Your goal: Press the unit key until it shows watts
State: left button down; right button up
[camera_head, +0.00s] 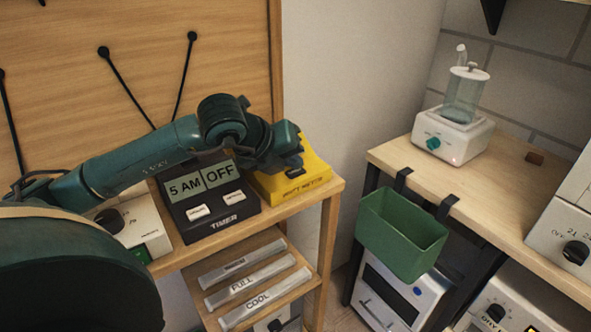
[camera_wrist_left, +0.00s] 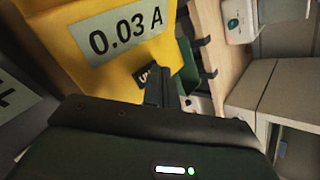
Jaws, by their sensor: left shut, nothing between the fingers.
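The yellow meter (camera_head: 318,172) stands on the wooden shelf at the right end, partly hidden by my left arm in the head view. In the left wrist view the yellow meter (camera_wrist_left: 150,55) has a display (camera_wrist_left: 125,32) that reads 0.03 A. Below the display is a dark key (camera_wrist_left: 146,75) with a partly hidden label starting "U". My left gripper (camera_head: 292,160) is shut and empty over the meter. In the left wrist view its fingertips (camera_wrist_left: 160,78) overlap the key's right side. I cannot tell whether they touch it. My right gripper is not in view.
A black timer (camera_head: 205,222) reading 5 AM and OFF stands left of the meter. A green bin (camera_head: 400,235) hangs from the right-hand table (camera_head: 490,190), which holds a white device (camera_head: 455,138).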

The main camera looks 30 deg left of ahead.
aim_at(292, 174)
pick_arm(q)
jog(key=shift+r, duration=0.35)
jog(key=shift+r+p, duration=1.45)
jog(key=shift+r, duration=1.1)
